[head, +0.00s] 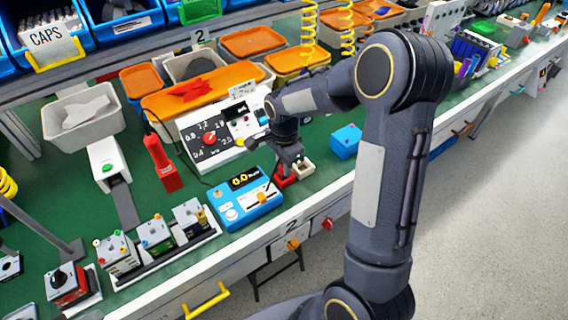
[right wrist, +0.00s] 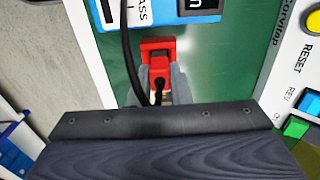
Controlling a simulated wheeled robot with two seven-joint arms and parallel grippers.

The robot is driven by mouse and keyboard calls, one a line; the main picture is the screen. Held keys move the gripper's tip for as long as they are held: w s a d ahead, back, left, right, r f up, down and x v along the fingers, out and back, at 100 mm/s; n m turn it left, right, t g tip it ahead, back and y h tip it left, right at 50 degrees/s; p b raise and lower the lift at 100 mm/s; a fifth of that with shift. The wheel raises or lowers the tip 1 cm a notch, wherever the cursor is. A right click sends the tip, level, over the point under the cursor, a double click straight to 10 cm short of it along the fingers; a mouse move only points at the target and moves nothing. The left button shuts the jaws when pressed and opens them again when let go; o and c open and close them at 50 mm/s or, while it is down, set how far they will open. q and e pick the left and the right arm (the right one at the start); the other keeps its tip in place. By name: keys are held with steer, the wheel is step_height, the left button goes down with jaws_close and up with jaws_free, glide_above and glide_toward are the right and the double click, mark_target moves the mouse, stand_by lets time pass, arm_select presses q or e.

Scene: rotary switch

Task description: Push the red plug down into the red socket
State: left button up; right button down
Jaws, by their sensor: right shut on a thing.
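My right gripper (head: 291,163) points down over the red socket (head: 282,183), next to the blue meter. In the right wrist view my gripper (right wrist: 160,84) has its grey fingers on both sides of the red plug (right wrist: 158,72) and is shut on it. A black cable runs from the plug's back. The red socket (right wrist: 157,44) shows just beyond the plug, in line with it. I cannot tell how deep the plug sits in it. In the head view the plug is mostly hidden by the gripper. My left gripper is not in view.
The blue meter (head: 243,201) stands left of the socket. A small pale block (head: 305,169) is close on its right, and a blue box (head: 346,141) is farther right. A white panel with a dial (head: 210,138) stands behind.

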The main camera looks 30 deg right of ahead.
steer(key=shift+f+b, duration=0.3)
steer(key=shift+f, duration=0.2)
steer(key=c, duration=1.3)
jaws_free()
steer(key=shift+o, duration=0.2)
steer(key=shift+r, duration=0.1)
steer(key=shift+r, duration=3.9)
steer(key=s+a+r+n+t+y, duration=0.2)
steer(key=s+n, duration=0.5)
steer(key=s, duration=0.4)
steer(key=s+a+r+n+t+y+p, duration=0.1)
steer(key=s+a+r+n+t, duration=0.2)
steer(key=s+n, duration=0.5)
steer(key=s+a+r, duration=0.1)
steer(key=s+a, duration=0.1)
steer(key=s, duration=0.1)
steer(key=shift+a+r+n+t+y, duration=0.15)
steer(key=shift+r+n+t+y, duration=0.15)
steer(key=shift+r+y, duration=0.1)
